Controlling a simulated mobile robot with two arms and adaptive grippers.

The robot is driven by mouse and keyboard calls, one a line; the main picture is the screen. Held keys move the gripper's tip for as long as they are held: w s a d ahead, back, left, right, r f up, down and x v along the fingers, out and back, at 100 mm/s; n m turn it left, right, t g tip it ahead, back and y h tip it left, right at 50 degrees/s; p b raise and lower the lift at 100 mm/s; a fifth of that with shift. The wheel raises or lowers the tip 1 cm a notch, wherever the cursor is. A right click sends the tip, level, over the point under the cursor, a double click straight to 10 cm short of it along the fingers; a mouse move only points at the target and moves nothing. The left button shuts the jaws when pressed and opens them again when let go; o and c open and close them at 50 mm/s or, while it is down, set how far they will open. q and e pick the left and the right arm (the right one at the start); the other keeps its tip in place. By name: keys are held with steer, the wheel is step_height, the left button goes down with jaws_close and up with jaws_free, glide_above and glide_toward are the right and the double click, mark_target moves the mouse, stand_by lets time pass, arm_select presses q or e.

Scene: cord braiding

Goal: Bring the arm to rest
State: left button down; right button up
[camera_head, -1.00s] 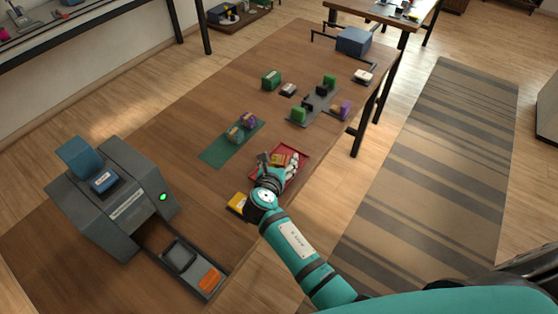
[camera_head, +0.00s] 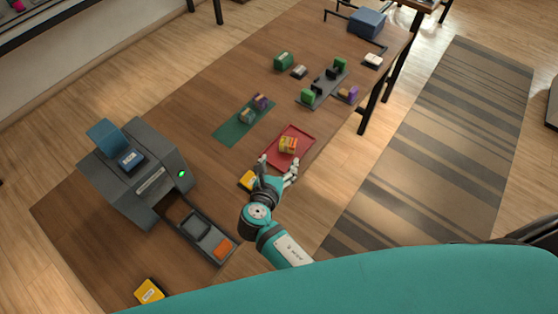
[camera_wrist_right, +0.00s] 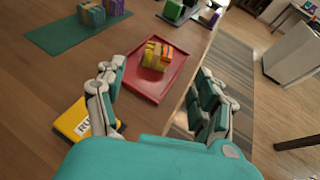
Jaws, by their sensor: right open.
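My right gripper (camera_head: 277,169) is open and empty, just in front of the red tray (camera_head: 307,135) on the wooden table. In the right wrist view its two fingers (camera_wrist_right: 160,97) stand wide apart, with the red tray (camera_wrist_right: 176,83) beyond them. A yellow and red bundle (camera_head: 288,145) sits in the tray, apart from the fingers; it also shows in the right wrist view (camera_wrist_right: 157,56). A yellow box (camera_head: 248,181) lies beside the left finger, and its lettering (camera_wrist_right: 75,122) is partly hidden in the right wrist view. My left gripper is not in view.
A grey machine (camera_head: 150,185) with a green light stands at the left. A green mat (camera_head: 230,131) with two cord bundles lies beyond the tray. A grey rack (camera_head: 324,88) with green blocks stands farther back. The table's right edge is close to the tray.

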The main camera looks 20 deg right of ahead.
steer(key=s+d+f+m+g+y, duration=0.2)
steer(key=s+d+m+g, duration=0.4)
steer(key=s+d+m, duration=0.85)
steer(key=s+a+r+m+g+y, duration=0.2)
steer(key=s+a+r+m+y, duration=0.5)
steer(key=m, duration=0.7)
step_height(320, 180, down, 30)
steer(key=s+d+g+h+b, duration=0.1)
steer(key=s+d+h+b, duration=0.1)
steer(key=b, duration=0.1)
steer(key=s+d+f+g+b, duration=0.1)
steer(key=s+d+f, duration=0.1)
steer(key=s+f, duration=1.4)
steer(key=shift+d+f+n+b, duration=0.25)
steer(key=shift+f+n+b, duration=0.15)
steer(key=shift+f, duration=0.4)
